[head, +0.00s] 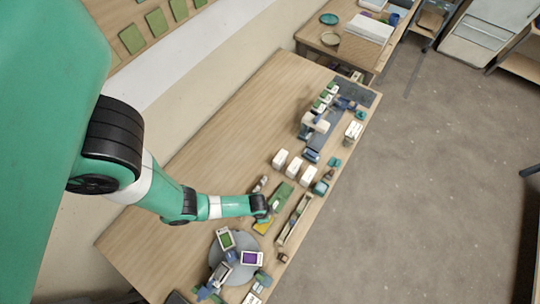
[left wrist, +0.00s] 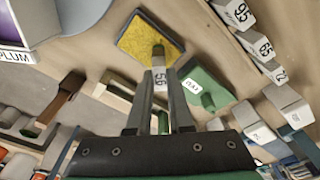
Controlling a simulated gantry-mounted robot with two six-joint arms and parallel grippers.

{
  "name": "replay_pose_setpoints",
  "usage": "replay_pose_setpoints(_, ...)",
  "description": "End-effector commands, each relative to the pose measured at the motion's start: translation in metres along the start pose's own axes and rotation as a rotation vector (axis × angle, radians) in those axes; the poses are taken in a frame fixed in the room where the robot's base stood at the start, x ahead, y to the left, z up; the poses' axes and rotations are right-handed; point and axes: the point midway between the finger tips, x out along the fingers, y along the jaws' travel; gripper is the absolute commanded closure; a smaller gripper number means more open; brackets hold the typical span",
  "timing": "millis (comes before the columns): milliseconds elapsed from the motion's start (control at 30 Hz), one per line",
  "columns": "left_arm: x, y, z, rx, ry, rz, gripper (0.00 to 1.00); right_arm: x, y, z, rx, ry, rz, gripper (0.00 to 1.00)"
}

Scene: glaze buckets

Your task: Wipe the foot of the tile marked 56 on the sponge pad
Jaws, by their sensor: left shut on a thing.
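My left gripper (head: 262,212) is shut on the tile marked 56 (left wrist: 160,79); in the left wrist view its two fingers (left wrist: 159,112) stand on either side of the tile. The tile is a narrow piece with a white label, and its olive-brown end points at the sponge pad. The sponge pad (left wrist: 146,37) is a yellow square with a dark rim, and the tile's end overlaps its near part in the picture. I cannot tell whether they touch. In the head view the pad (head: 263,229) shows just below the gripper. My right gripper is not in view.
A green board with a white label (left wrist: 203,85) lies right beside the pad. White numbered blocks (left wrist: 260,46) stand beyond it. A grey round stand (head: 250,243) with coloured containers is close below in the head view. A long narrow tray (head: 294,221) lies right. The table's left part is clear.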

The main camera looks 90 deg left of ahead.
Motion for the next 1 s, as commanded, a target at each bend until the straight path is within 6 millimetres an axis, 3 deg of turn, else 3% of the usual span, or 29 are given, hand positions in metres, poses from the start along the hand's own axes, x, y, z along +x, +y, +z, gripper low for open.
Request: replay_pose_setpoints(1000,-0.003,0.019,0.02,0.004,-0.004,0.0,1.0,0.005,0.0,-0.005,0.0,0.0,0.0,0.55)
